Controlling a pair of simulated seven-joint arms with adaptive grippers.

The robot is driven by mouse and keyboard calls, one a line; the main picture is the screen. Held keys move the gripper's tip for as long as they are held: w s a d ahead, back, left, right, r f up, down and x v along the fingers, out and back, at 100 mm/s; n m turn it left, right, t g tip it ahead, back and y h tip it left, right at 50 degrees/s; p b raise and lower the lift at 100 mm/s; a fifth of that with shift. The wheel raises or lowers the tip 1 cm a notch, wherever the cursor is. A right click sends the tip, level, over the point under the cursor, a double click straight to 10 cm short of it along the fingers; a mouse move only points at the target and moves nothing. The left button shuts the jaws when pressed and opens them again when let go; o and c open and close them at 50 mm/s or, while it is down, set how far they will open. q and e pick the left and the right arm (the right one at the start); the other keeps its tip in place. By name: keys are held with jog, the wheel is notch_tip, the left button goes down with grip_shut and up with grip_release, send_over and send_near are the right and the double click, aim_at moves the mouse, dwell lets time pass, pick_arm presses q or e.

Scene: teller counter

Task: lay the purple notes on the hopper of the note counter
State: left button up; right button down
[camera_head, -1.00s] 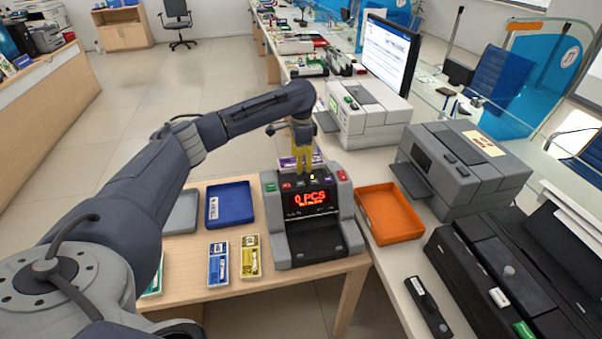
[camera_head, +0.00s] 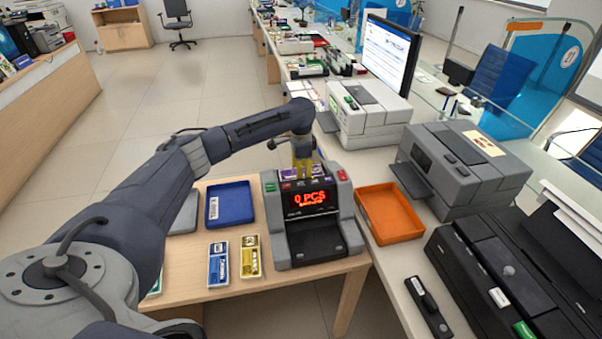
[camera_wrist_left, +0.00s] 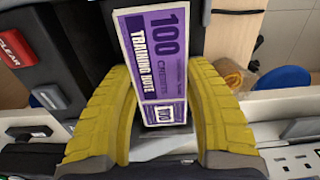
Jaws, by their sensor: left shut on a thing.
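The purple notes (camera_wrist_left: 158,65) are a bundle printed "100" and "TRAINING NOTE", standing between the yellow fingers of my left gripper (camera_wrist_left: 160,110) in the left wrist view. My left gripper (camera_head: 302,168) is shut on them at the back top of the note counter (camera_head: 278,225). In the head view only a strip of the purple notes (camera_head: 317,171) shows behind the counter's top edge. The dark body of the counter (camera_wrist_left: 75,50) is close around the notes in the wrist view. I cannot tell whether they touch the hopper. The right gripper is not in view.
A blue tray (camera_head: 230,190) and blue and yellow note bundles (camera_head: 250,257) lie left of the counter. An orange tray (camera_head: 390,235) is at its right. A grey printer (camera_head: 375,120) and another grey machine (camera_head: 480,180) stand farther right.

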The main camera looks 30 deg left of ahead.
pick_arm(q)
jog(key=o, duration=1.2)
jog(key=shift+f, duration=0.1)
jog(key=shift+c, duration=0.2)
notch_tip(320, 180, up, 12)
